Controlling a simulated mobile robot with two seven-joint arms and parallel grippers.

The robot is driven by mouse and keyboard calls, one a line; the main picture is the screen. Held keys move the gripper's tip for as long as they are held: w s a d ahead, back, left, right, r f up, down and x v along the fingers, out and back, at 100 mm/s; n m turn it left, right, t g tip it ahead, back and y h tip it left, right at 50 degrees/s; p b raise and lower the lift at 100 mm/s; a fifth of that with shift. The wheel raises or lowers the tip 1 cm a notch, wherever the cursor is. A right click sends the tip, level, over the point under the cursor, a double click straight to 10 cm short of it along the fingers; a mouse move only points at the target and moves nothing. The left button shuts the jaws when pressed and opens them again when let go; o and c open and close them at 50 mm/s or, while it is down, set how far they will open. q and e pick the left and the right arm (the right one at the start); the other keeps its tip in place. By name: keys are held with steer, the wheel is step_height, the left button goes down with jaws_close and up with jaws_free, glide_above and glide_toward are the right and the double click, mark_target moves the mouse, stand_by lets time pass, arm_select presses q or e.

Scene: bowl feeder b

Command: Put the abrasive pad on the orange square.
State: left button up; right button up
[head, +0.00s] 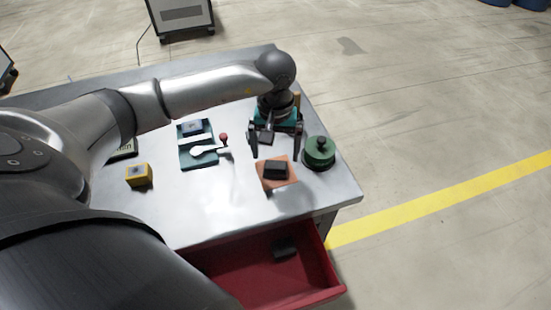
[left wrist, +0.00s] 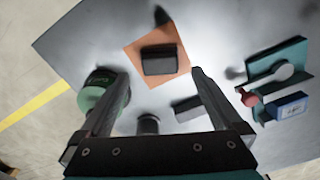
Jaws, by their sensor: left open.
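The orange square (head: 284,182) lies flat near the table's front right. A dark rectangular block (head: 275,169), which looks like the abrasive pad, rests on it; the block (left wrist: 160,60) and orange square (left wrist: 136,54) also show in the left wrist view. My left gripper (head: 275,153) is open, pointing down just behind the orange square, with nothing between its fingers. In the left wrist view its fingertips (left wrist: 160,72) are spread either side of the block, apart from it. A smaller grey block (head: 266,137) lies behind, near the left finger. My right gripper is not in view.
A green round lidded thing (head: 319,153) stands close right of the gripper. A teal-based clamp with a red knob (head: 224,138) is to the left, and a yellow box (head: 138,174) farther left. A red drawer (head: 240,275) is open in front, holding a dark block (head: 284,247).

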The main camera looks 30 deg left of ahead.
mark_target(276, 165)
arm_select(q)
step_height(276, 165, up, 7)
steer(key=shift+r, duration=0.15)
stand_by(0.5)
